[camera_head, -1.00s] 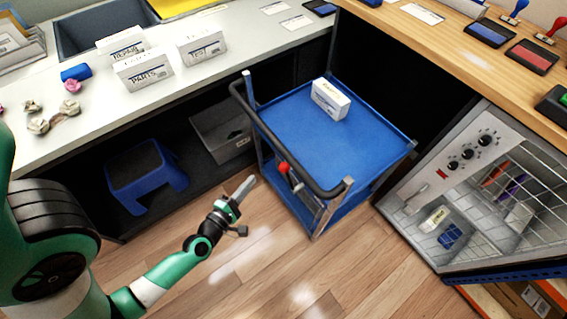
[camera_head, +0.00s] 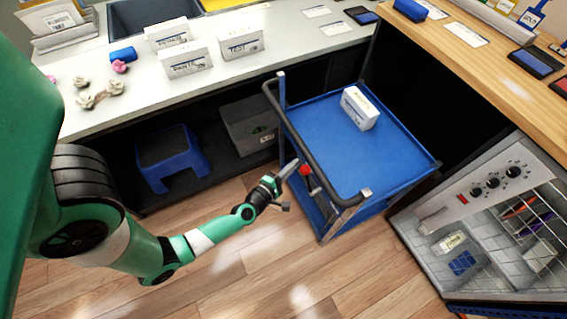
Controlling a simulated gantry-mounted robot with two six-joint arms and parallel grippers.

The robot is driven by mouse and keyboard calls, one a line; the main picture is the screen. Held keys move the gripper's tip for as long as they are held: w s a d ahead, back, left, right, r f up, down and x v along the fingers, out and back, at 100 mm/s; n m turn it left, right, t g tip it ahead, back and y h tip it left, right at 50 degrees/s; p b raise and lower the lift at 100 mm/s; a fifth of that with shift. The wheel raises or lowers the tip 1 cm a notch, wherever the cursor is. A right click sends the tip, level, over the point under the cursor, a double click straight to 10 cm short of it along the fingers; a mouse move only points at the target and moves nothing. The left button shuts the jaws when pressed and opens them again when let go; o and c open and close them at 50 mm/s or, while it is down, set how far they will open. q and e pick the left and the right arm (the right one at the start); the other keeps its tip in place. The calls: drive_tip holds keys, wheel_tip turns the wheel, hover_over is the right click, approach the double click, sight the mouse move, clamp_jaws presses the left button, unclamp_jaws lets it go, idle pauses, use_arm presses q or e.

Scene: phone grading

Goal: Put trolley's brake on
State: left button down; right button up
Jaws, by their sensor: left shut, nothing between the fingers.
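The blue trolley (camera_head: 335,150) stands on the wooden floor under the corner of the counters, with a dark push handle (camera_head: 316,165) on its left side. A brake lever with a red knob (camera_head: 305,170) shows below the handle at the near left side. My left gripper (camera_head: 289,169) is shut and empty. Its tips point at the red knob and are close to it; I cannot tell whether they touch. A white box (camera_head: 360,108) sits on the trolley's top shelf. My right gripper is out of view.
A blue step stool (camera_head: 173,158) and a grey bin (camera_head: 247,126) stand under the white counter (camera_head: 145,88). A grey panel with dials and a wire rack (camera_head: 480,215) is to the right. The floor in front of the trolley is clear.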

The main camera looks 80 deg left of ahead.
use_arm(q)
drive_tip(key=shift+w+d+r, duration=0.2)
drive_tip(key=shift+d, duration=0.45)
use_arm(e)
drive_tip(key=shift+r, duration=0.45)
